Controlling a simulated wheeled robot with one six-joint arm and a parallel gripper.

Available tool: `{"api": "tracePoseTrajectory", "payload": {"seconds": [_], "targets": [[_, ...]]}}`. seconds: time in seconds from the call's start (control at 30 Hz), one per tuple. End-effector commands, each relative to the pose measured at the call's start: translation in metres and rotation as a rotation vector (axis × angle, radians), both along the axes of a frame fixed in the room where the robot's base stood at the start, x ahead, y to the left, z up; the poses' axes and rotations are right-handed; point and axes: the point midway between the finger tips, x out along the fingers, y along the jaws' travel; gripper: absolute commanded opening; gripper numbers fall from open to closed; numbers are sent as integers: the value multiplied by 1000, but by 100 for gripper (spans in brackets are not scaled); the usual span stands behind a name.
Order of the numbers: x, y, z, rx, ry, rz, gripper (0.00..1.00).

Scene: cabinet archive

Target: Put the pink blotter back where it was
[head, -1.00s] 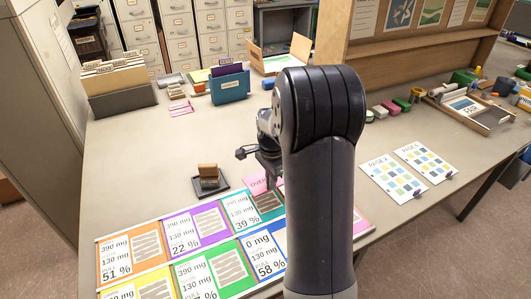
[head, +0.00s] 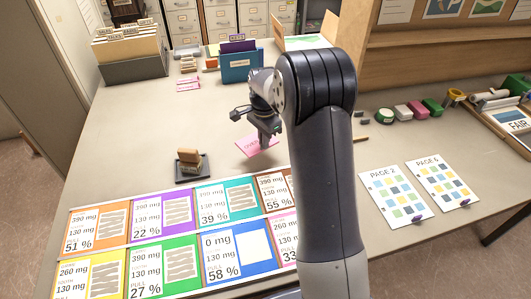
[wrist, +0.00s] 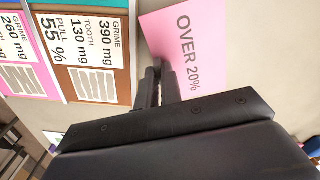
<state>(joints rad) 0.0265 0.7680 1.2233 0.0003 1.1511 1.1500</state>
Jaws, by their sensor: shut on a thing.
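A pink sheet marked OVER 20% (head: 250,146) is held at its edge by my gripper (head: 268,138). My fingers (wrist: 160,80) are shut together at the sheet's near edge; the grip itself is partly hidden. The sheet is over the bare table, beyond the row of coloured cards. I cannot tell how high it is above the table. Two small pink slips (head: 188,85) lie farther back, and a pink block (head: 402,112) stands at the right.
A board of coloured cards (head: 133,233) covers the near table. A wooden stamp on a dark pad (head: 190,165) is left of my gripper. A blue file holder (head: 240,66) and a folder box (head: 132,62) stand at the back. Two page sheets (head: 396,195) lie right. The left-middle table is clear.

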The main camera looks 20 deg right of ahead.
Motion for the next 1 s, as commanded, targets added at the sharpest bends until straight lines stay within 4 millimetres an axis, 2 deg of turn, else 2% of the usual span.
{"api": "tracePoseTrajectory", "payload": {"seconds": [0.1,0.33,0.5,0.87,0.9,1.0], "targets": [[-1,0,-18,0,3,-1,0],[0,0,-37,1,1,-1,0],[-1,-1,-61,0,2,-1,0],[0,-1,-68,-1,-1,-2,0],[0,-1,-69,0,-2,-2,7],[0,-1,-67,0,-2,-2,15]]}}
